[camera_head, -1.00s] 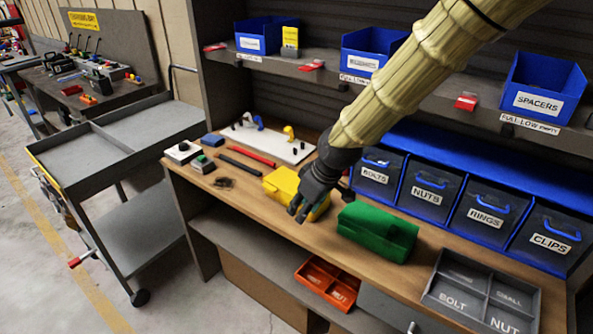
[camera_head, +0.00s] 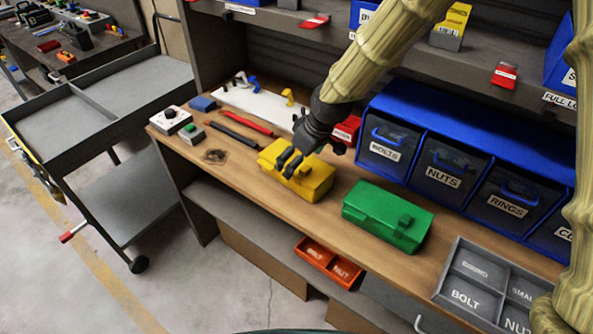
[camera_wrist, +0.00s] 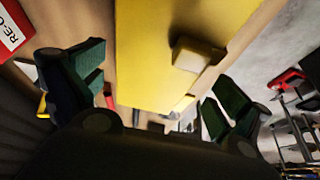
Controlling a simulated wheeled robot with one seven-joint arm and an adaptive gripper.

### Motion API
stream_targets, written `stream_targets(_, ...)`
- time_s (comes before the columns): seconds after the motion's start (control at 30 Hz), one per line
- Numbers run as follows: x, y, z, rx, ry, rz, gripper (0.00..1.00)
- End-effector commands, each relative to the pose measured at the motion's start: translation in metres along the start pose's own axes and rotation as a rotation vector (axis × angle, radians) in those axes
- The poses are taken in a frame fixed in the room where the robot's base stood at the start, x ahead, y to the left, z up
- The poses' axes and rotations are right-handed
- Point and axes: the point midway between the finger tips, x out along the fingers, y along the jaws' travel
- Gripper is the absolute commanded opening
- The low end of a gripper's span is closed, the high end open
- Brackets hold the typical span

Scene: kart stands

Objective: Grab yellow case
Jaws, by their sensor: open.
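The yellow case (camera_head: 299,176) lies on the wooden workbench, left of a green case (camera_head: 388,216). My gripper (camera_head: 291,163) is at the yellow case's upper left part, with its dark fingers pointing down towards the front left. In the wrist view the yellow case (camera_wrist: 165,60) fills the middle, with a latch-like block on its face. The open fingers of my gripper (camera_wrist: 150,95) stand on either side of the case. I cannot tell whether they touch it.
Blue drawers (camera_head: 445,160) stand behind the cases. A white tool board (camera_head: 262,103) and red and black tools lie left of the yellow case. A grey divided tray (camera_head: 490,285) is at the front right. A grey cart (camera_head: 95,125) stands left of the bench.

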Motion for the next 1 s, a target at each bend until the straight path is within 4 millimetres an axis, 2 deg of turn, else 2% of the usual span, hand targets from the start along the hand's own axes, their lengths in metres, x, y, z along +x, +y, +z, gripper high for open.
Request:
stream_targets(0.37,0.017,0.002,0.000,0.001,-0.001,0.000,1.00)
stream_targets(0.8,0.058,0.006,-0.003,0.001,-0.001,0.000,1.00)
stream_targets(1.0,0.063,0.006,-0.003,0.001,0.001,0.001,1.00)
